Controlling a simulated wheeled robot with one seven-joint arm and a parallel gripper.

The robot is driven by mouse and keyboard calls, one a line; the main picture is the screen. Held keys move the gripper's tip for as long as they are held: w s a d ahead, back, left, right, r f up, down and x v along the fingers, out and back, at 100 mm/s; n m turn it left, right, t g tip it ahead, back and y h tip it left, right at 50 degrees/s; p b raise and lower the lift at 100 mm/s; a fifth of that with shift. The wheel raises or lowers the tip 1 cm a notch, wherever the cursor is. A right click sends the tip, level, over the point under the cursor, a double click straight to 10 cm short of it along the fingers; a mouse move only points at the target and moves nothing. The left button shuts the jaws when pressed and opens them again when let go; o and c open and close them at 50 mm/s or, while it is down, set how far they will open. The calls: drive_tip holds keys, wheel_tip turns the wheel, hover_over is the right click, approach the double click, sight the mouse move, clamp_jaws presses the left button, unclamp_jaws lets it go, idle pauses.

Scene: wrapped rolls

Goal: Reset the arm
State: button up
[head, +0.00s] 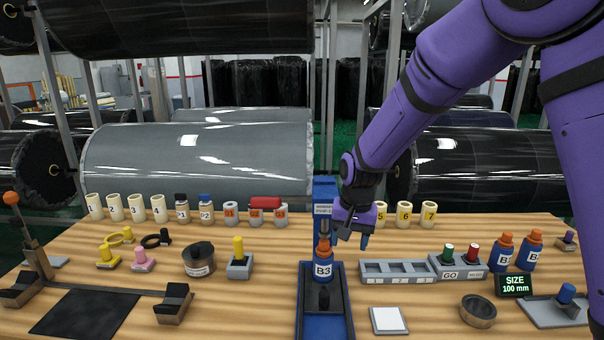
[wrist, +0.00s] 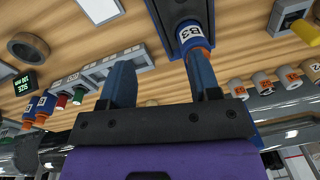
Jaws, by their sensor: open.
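My purple arm reaches in from the upper right in the head view. My gripper (head: 345,236) points down above the table, just right of a blue bottle with an orange cap labelled B3 (head: 322,270). The bottle stands upright on the dark base of a blue fixture (head: 325,325). In the wrist view my gripper (wrist: 158,62) has its two blue fingers spread with nothing between them. The B3 bottle (wrist: 190,36) shows there close beyond the tip of the right finger; whether they touch is unclear.
A grey tray (head: 398,280), a block with green and red plugs (head: 458,274), two more blue bottles (head: 502,252) and a size display (head: 514,285) lie right. Numbered cups (head: 135,208) line the back. A lever stand (head: 35,250) is at left. Large wrapped rolls (head: 200,160) stand behind.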

drive_tip(key=s+d+r+t, duration=0.1)
drive_tip(key=s+d+r, duration=0.55)
drive_tip(key=r, duration=0.35)
drive_tip(key=s+d+r+t, duration=0.1)
drive_tip(key=s+d+r, duration=0.2)
drive_tip(key=s, duration=0.4)
drive_tip(key=s+d+r+n+t, duration=0.1)
drive_tip(key=s+d+r, duration=0.2)
drive_tip(key=s+d, duration=0.2)
drive_tip(key=s+d+r+n+t, duration=0.1)
drive_tip(key=s+d+r, duration=0.3)
drive_tip(key=s, duration=0.7)
drive_tip(key=shift+s+d+h, duration=0.2)
drive_tip(key=shift+d+h, duration=0.05)
drive_tip(key=shift+h, duration=0.15)
drive_tip(key=shift+w+r, duration=0.1)
